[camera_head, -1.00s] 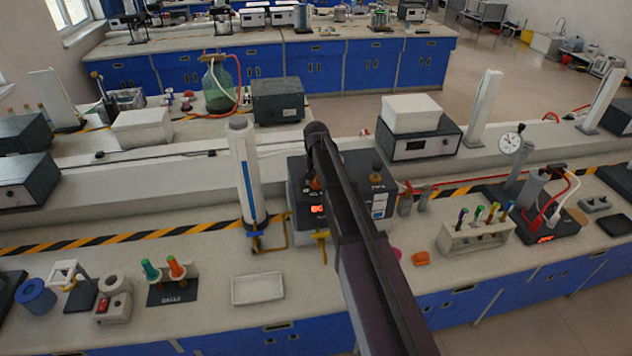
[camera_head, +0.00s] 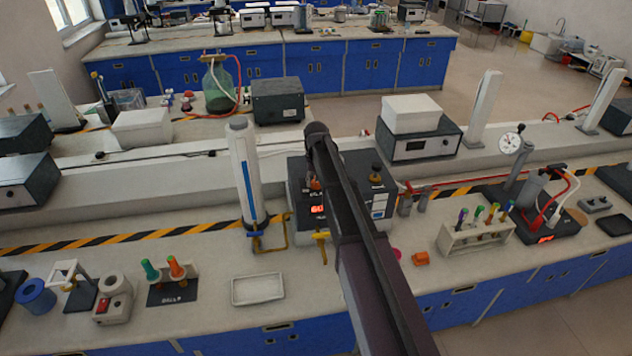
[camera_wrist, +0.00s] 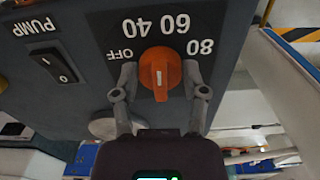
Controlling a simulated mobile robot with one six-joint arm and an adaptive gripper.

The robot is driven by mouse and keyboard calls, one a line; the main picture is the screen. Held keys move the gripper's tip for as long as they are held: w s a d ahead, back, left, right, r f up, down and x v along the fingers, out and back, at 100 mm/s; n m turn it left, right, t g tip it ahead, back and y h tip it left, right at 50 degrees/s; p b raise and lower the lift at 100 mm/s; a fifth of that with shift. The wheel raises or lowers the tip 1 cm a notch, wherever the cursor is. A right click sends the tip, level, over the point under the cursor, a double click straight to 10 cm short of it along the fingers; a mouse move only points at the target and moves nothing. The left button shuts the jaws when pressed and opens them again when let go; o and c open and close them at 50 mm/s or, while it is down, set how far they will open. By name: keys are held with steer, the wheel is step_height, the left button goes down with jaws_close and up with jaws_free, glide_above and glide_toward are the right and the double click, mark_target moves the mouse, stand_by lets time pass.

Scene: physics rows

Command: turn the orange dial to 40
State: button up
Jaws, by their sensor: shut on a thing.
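The orange dial (camera_wrist: 160,72) is on the dark face of a pump box (camera_wrist: 84,75) in the wrist view. Upside-down marks OFF, 40, 60 and 80 run around it. A short white line on the dial lies on its lower half in the picture; I cannot tell which mark it stands for. My gripper (camera_wrist: 159,80) has one finger on each side of the dial and is shut on it. In the head view the box (camera_head: 378,205) is partly hidden behind my arm. Its red display (camera_head: 318,210) shows small digits, perhaps 60.
A black PUMP rocker switch (camera_wrist: 55,65) is beside the dial. A white column (camera_head: 245,175) and a yellow bent pipe (camera_head: 284,232) stand left of the box. A test-tube rack (camera_head: 475,236) stands to the right. A shallow white tray (camera_head: 258,289) lies in front.

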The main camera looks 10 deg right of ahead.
steer(key=n, duration=0.4)
steer(key=shift+s+n, duration=0.1)
steer(key=shift+n, duration=0.3)
steer(key=o, duration=1.2)
steer(key=shift+c, duration=0.2)
steer(key=shift+m, duration=0.3)
